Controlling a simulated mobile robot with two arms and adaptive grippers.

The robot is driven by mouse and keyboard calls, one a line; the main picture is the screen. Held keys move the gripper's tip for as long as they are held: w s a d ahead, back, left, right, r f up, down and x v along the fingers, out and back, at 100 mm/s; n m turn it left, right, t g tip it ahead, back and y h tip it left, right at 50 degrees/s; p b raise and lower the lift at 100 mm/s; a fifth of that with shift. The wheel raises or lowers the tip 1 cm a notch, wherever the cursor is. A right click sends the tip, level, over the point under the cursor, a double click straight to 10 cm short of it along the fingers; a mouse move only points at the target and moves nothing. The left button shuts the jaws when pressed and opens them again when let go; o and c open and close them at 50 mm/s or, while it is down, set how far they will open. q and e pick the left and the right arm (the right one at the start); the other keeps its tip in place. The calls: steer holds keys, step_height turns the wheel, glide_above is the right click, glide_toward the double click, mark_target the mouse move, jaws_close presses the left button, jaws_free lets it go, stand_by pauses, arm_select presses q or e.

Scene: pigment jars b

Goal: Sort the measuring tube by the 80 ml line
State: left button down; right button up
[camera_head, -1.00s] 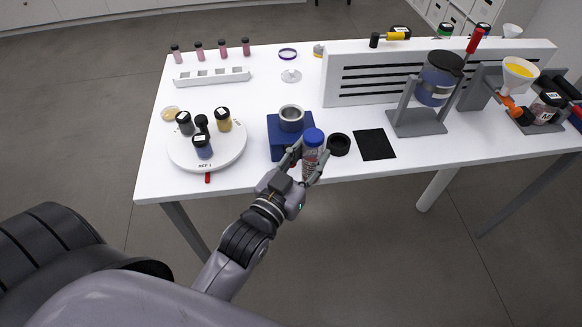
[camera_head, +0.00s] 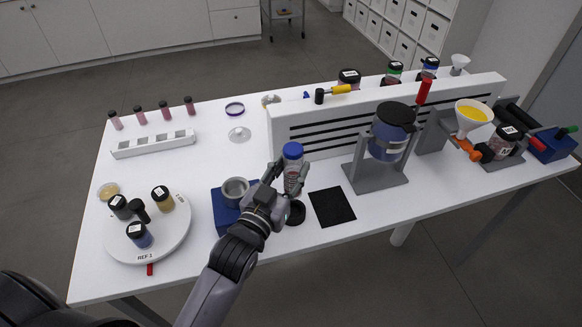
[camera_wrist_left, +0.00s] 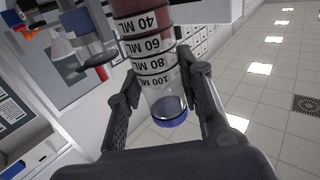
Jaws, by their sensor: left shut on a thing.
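The measuring tube (camera_head: 292,172) is clear with red content and a blue cap. My left gripper (camera_head: 287,182) is shut around it, holding it roughly upright to the right of the blue block, in front of the slotted white panel. In the left wrist view the tube (camera_wrist_left: 150,52) sits between the fingers of the gripper (camera_wrist_left: 162,100), its blue cap toward the picture's bottom. Marks for 40, 60, 80 and 100 ML show. Red shows around the 40 and 60 marks; the cap end looks clear. The exact fill edge is hard to tell. My right gripper is out of view.
A black ring (camera_head: 296,213) and a black mat (camera_head: 332,206) lie near the tube. A blue block (camera_head: 222,217) bears a metal cup (camera_head: 235,189). The slotted panel (camera_head: 425,118) stands behind. A round white tray (camera_head: 178,237) with jars is at left; a jar stand (camera_head: 376,180) is at right.

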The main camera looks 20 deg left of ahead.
mark_target(288, 190)
arm_select(q)
steer(key=shift+w, duration=0.1)
steer(key=shift+w+f, duration=0.1)
steer(key=shift+f, duration=0.5)
steer(key=shift+f+b, duration=0.35)
steer(key=shift+b, duration=0.1)
steer(key=shift+f+b, duration=1.25)
steer(key=shift+f, duration=0.7)
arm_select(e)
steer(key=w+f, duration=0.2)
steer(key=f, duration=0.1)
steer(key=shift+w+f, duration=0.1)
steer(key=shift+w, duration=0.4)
arm_select(q)
steer(key=shift+p, duration=0.85)
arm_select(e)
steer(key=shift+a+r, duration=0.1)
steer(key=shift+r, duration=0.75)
arm_select(q)
steer(key=shift+f+b, duration=1.05)
steer(key=shift+f, duration=0.75)
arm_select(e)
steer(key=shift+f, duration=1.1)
arm_select(q)
steer(key=c, duration=1)
jaws_free()
steer(key=shift+c, duration=0.2)
